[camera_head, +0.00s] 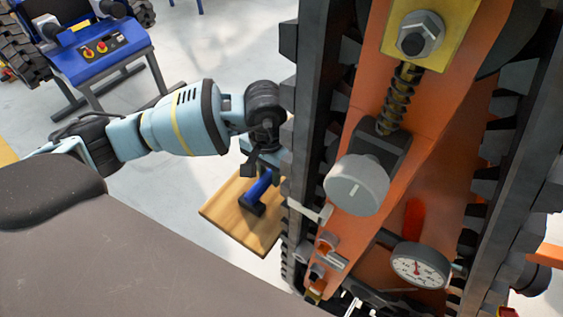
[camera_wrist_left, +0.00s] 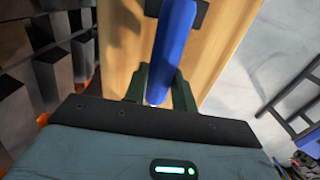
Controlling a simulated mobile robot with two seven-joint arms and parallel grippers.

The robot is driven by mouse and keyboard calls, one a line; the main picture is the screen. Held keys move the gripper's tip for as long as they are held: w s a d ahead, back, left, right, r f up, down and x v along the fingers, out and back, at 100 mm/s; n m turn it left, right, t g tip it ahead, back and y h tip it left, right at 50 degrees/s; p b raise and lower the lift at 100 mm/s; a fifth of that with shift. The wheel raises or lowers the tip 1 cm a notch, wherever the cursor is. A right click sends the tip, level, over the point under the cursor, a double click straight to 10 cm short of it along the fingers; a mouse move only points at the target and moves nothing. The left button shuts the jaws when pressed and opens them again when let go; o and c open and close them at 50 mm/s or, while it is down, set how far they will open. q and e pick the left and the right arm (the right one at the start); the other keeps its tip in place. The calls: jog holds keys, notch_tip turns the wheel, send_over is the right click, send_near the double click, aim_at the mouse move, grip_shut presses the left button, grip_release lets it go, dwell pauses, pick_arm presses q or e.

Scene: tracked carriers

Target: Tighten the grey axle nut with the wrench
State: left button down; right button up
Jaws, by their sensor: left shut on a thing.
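My left gripper (camera_head: 262,162) is beside the left track of the orange carrier, above a wooden board. In the left wrist view my left gripper (camera_wrist_left: 160,88) is shut on a blue handle (camera_wrist_left: 175,45), which also shows in the head view (camera_head: 259,187). The handle has a dark block at its far end, over the board; whether this is the wrench I cannot tell. A grey hex nut (camera_head: 420,35) sits on a yellow plate high on the carrier, apart from my gripper. Whether it is the axle nut I cannot tell. My right gripper is not in view.
The wooden board (camera_head: 222,212) lies below my left gripper. A grey round knob (camera_head: 357,183), a coil spring (camera_head: 400,98) and a dial gauge (camera_head: 420,266) are on the carrier between its black tracks. A blue control stand (camera_head: 100,62) is at the back left. Pale floor is clear between.

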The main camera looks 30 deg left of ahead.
pick_arm(q)
jog(key=shift+r, duration=0.1)
